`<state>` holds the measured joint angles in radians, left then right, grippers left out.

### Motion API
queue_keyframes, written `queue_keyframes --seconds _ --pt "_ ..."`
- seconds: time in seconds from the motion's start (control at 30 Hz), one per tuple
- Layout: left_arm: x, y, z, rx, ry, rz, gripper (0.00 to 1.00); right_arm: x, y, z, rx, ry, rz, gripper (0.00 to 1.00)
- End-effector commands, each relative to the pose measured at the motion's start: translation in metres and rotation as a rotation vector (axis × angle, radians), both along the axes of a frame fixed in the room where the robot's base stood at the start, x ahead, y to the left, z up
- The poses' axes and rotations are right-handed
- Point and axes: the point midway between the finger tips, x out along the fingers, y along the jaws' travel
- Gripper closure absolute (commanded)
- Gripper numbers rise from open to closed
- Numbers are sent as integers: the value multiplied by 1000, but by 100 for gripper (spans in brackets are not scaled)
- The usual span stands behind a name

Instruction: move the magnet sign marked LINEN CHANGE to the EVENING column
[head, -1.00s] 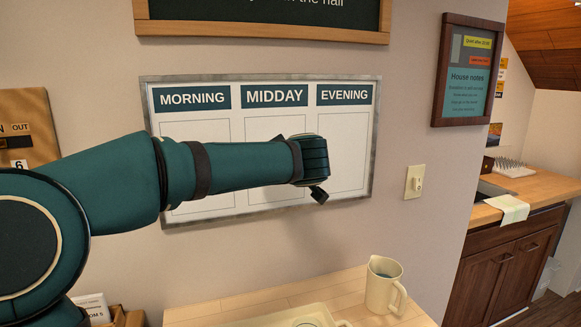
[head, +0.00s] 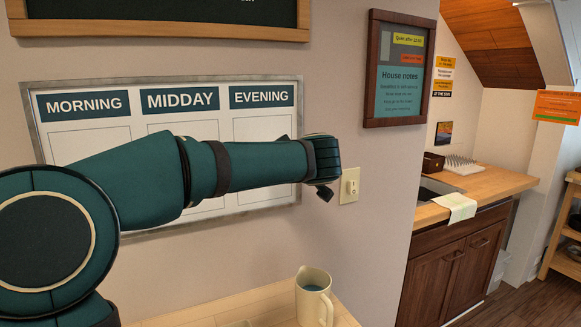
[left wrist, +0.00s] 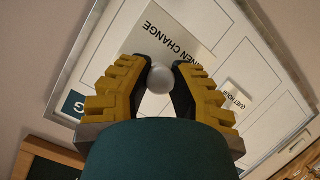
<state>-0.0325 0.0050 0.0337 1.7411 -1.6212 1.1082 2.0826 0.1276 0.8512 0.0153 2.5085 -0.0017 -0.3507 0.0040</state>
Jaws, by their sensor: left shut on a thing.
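The magnet sign LINEN CHANGE (left wrist: 196,50) is a pale plate with dark lettering and a round grey knob (left wrist: 160,79). My left gripper (left wrist: 160,72) is shut on the knob in the left wrist view. In the head view my left gripper (head: 323,162) is at the right edge of the board, beside the EVENING column (head: 262,97). My own arm hides its fingers and the sign there. I cannot tell whether the sign touches the board. The white board (head: 85,139) has MORNING, MIDDAY and EVENING headers. My right gripper is out of view.
A QUIET HOUR sign (left wrist: 237,97) is on the board. A light switch (head: 349,186) is on the wall just right of my gripper. A cream jug (head: 314,297) stands on the wooden table below. A House notes frame (head: 399,69) hangs to the right.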

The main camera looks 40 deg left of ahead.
Motion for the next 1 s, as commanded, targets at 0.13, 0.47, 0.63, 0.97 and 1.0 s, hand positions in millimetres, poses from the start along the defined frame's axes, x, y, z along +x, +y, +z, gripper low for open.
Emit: queue_keyframes --seconds 0.13,0.47,0.63,0.97,1.0 --pt "1 6 2 1 1 6 100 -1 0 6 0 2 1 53" --pt "14 32 4 1 3 6 100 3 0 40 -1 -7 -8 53" --pt "21 44 -1 0 -1 6 100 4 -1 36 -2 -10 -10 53" --pt "27 54 0 0 -1 4 100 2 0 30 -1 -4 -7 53" --pt "27 55 0 0 -1 4 100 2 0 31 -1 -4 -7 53"
